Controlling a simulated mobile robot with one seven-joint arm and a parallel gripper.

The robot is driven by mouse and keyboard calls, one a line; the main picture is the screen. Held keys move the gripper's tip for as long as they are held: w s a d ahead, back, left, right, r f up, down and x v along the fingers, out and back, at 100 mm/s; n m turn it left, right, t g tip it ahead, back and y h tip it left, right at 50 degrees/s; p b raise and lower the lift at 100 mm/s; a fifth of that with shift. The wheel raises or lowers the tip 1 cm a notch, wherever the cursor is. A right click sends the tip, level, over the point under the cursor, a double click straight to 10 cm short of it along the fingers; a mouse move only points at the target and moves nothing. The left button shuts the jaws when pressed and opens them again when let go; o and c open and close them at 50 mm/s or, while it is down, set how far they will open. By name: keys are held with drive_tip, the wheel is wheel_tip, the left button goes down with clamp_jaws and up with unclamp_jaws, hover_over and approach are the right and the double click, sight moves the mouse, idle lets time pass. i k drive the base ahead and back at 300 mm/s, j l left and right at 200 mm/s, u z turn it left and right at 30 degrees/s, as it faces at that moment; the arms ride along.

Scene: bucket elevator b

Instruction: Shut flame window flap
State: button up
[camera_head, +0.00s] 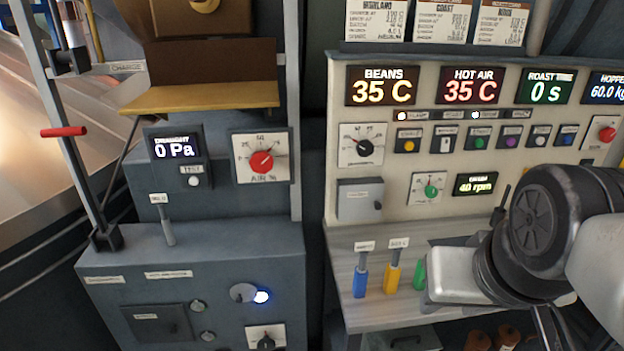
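The flame window (262,296) glows blue-white on the front of the grey cabinet at the lower left. A small round grey disc, which looks like its flap (242,292), sits just left of the glow and leaves it uncovered. My arm reaches in from the right edge, in front of the right-hand panel, well to the right of the flap and apart from it. The fingertips of my gripper cannot be made out, so whether it is open or shut does not show.
The grey cabinet (190,245) also carries an upright lever (165,220), a square dark hatch (155,322) and a black knob (266,340). Blue (360,280) and yellow (393,275) handles stand on the right-hand ledge. A dark gap separates cabinet and ledge.

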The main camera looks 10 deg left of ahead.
sight(240, 292)
drive_tip(key=i+j+u, duration=0.1)
drive_tip(key=j, duration=0.35)
drive_tip(key=i+j+u, duration=0.15)
drive_tip(key=j, duration=0.25)
drive_tip(key=j+u, duration=0.1)
drive_tip(key=j, duration=0.3)
drive_tip(key=i+j+u, duration=0.1)
drive_tip(key=j, duration=0.3)
drive_tip(key=i, duration=0.1)
